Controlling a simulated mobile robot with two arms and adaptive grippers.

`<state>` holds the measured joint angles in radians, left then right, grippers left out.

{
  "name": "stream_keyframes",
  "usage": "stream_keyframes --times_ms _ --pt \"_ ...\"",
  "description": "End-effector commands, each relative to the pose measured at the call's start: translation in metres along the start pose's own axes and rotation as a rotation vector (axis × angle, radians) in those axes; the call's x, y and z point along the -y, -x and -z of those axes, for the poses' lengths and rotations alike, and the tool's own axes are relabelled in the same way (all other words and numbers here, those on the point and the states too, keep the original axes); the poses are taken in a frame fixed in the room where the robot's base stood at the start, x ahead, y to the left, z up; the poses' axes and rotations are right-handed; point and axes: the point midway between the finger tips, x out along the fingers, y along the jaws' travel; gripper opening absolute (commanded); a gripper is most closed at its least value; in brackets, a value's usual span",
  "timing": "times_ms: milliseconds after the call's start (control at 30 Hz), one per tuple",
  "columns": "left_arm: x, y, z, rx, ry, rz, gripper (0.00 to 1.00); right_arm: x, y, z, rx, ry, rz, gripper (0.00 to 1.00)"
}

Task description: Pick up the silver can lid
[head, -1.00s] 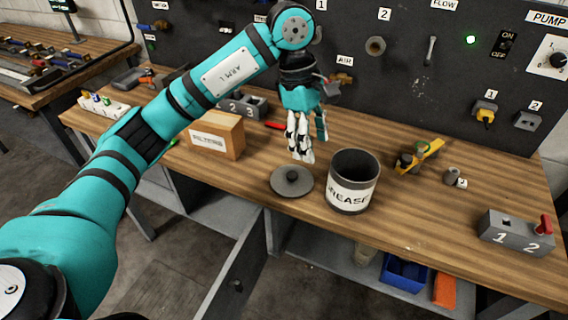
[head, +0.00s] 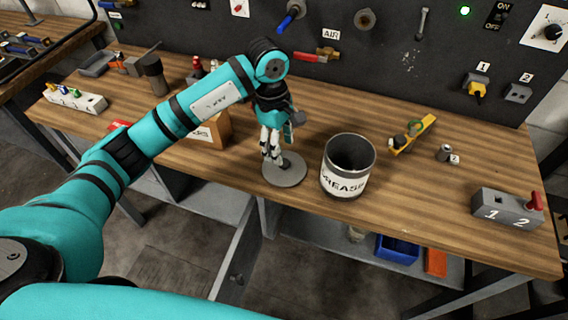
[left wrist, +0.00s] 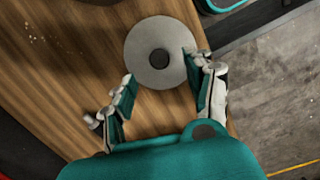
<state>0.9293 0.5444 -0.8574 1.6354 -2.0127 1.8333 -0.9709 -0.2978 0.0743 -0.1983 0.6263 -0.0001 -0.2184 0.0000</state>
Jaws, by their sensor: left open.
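The silver can lid (head: 291,176) is a flat grey disc with a dark knob in the middle, lying on the wooden workbench. It also shows in the left wrist view (left wrist: 142,48). My left gripper (head: 272,159) points down over the lid and partly hides its far side and its knob in the head view. In the left wrist view the gripper (left wrist: 159,67) is open and empty, one finger to each side, with the right fingertip overlapping the lid's edge. I cannot tell whether it touches. My right gripper is out of view.
The open grease can (head: 345,184) stands close to the lid's right. A cardboard box (head: 214,132) is behind my left arm. A yellow tool (head: 412,136) and a grey block with a red lever (head: 507,208) lie farther right. The bench's front edge is near.

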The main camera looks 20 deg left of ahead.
Motion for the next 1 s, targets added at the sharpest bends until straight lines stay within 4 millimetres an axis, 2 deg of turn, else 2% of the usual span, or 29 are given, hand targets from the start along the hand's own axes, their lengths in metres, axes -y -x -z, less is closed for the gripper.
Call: stream_keyframes --times_ms 67,167,267,400,533,667,1000 --pt "0.000 -0.004 -0.001 0.002 0.000 0.002 0.54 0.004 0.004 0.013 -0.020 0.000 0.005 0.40" --pt "0.002 -0.016 -0.002 0.003 0.001 0.006 0.54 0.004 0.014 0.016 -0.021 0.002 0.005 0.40" --pt "0.002 -0.032 -0.003 0.003 0.001 0.005 0.54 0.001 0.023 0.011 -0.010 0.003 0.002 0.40" --pt "0.000 -0.049 -0.003 0.003 0.000 0.001 0.54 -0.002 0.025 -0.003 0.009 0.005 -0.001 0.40" --pt "0.000 -0.053 -0.002 0.001 0.000 -0.001 0.54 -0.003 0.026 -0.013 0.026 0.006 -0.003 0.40" --pt "0.000 -0.053 -0.002 0.001 0.000 -0.001 0.54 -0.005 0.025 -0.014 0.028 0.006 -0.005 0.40" --pt "0.000 -0.053 -0.002 0.001 0.000 -0.001 0.11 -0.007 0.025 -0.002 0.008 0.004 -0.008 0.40"
